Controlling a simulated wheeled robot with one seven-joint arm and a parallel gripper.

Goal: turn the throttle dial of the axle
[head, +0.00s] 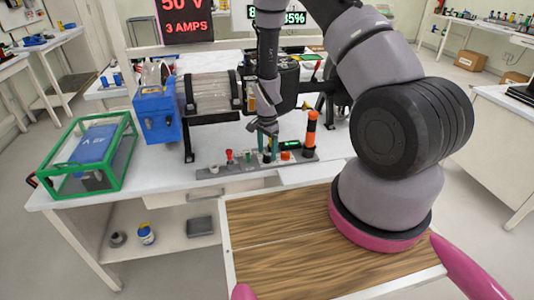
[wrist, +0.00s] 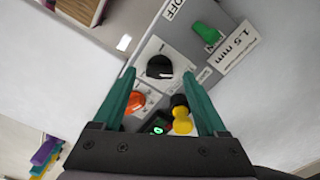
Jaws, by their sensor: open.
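A black round dial (wrist: 159,67) with a light pointer mark sits on the grey control panel (wrist: 185,42) in the wrist view. Its label is too small to read, so I cannot confirm that it is the throttle dial. My gripper (wrist: 159,74) is open, its teal fingers on either side of the dial with visible gaps. In the head view my gripper (head: 268,150) points down over the control strip (head: 212,173) at the bench front, hiding the dial there. The rig with a clear cylinder (head: 211,93) stands behind; I cannot single out the axle.
Close to the dial are a green knob (wrist: 206,33), an orange button (wrist: 136,102), a yellow knob (wrist: 181,115) and a lit green display (wrist: 158,127). An orange post (head: 311,130) rises right of my gripper. A green frame (head: 88,153) holds a blue battery at left.

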